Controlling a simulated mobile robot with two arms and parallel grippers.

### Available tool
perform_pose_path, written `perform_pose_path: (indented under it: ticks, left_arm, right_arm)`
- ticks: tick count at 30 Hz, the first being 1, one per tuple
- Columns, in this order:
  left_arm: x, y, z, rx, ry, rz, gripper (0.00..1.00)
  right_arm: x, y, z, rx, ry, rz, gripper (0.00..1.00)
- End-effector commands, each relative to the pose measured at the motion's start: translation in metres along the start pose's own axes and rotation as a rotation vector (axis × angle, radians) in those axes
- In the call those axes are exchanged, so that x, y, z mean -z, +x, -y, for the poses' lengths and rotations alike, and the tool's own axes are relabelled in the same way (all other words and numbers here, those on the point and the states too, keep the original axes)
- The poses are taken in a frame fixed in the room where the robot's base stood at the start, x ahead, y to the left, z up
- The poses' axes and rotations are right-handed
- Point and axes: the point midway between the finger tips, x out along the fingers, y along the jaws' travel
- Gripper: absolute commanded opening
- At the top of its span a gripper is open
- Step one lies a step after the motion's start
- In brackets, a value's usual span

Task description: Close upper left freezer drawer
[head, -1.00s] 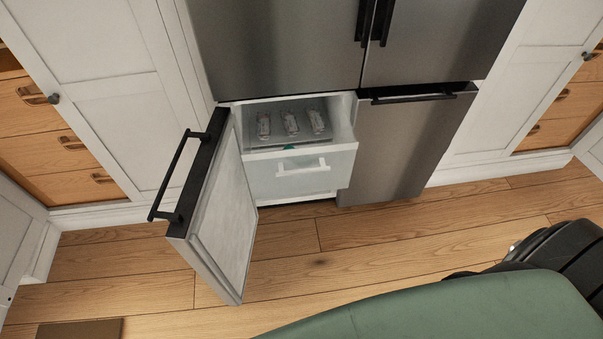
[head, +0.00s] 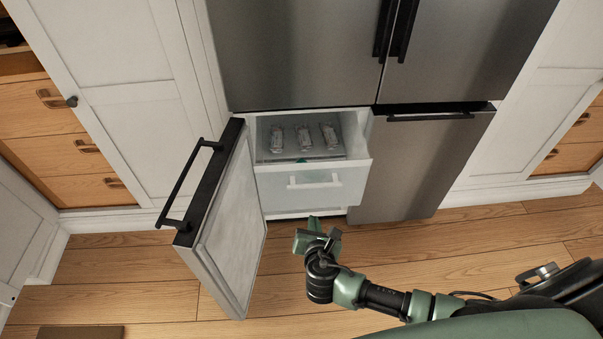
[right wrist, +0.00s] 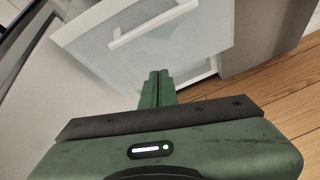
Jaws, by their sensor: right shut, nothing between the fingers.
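The upper left freezer drawer (head: 335,188), white with a pale bar handle (head: 314,181), stands pulled out in the lower left freezer compartment. Three wrapped packs (head: 305,138) lie inside it. In the right wrist view the drawer front (right wrist: 165,50) and its handle (right wrist: 155,25) fill the upper part. My right gripper (head: 313,232) is in front of and below the drawer, apart from the handle in the head view. Its green fingers (right wrist: 157,85) are together and empty, pointing toward the drawer front. My left gripper is not in view.
The left freezer door (head: 232,225) hangs wide open to the left of the drawer, with a black handle (head: 187,185). The right freezer door (head: 420,165) is shut. White cabinets stand on both sides. The wooden floor (head: 440,255) in front is mostly clear.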

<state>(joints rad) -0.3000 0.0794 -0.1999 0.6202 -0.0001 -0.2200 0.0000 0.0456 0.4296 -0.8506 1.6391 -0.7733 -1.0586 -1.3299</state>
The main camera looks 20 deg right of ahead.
Motion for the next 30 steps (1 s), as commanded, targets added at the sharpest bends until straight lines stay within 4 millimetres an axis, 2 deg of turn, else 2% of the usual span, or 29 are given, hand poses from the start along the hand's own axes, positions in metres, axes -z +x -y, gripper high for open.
perform_pose_path:
  ticks: [1, 3, 6, 10, 14, 24, 30]
  left_arm:
    - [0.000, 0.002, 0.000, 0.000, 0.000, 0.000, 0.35]
    - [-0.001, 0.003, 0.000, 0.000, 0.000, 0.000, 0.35]
    - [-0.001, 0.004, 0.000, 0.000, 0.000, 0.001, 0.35]
    - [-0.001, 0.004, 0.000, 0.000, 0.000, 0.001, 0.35]
    - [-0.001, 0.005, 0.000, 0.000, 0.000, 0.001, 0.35]
    - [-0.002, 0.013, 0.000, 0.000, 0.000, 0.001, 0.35]
    - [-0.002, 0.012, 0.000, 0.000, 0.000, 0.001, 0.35]
  right_arm:
    - [-0.024, -0.012, -0.016, -0.033, -0.093, 0.067, 0.00]
    - [-0.048, -0.028, -0.030, -0.052, -0.190, 0.139, 0.00]
    - [-0.066, -0.041, -0.040, -0.061, -0.266, 0.197, 0.00]
    - [-0.073, -0.038, -0.043, -0.061, -0.292, 0.216, 0.00]
    - [-0.076, -0.019, -0.045, -0.060, -0.289, 0.215, 0.00]
    - [-0.090, 0.052, -0.051, -0.060, -0.287, 0.214, 0.00]
    - [-0.103, 0.077, -0.056, -0.061, -0.286, 0.212, 0.00]
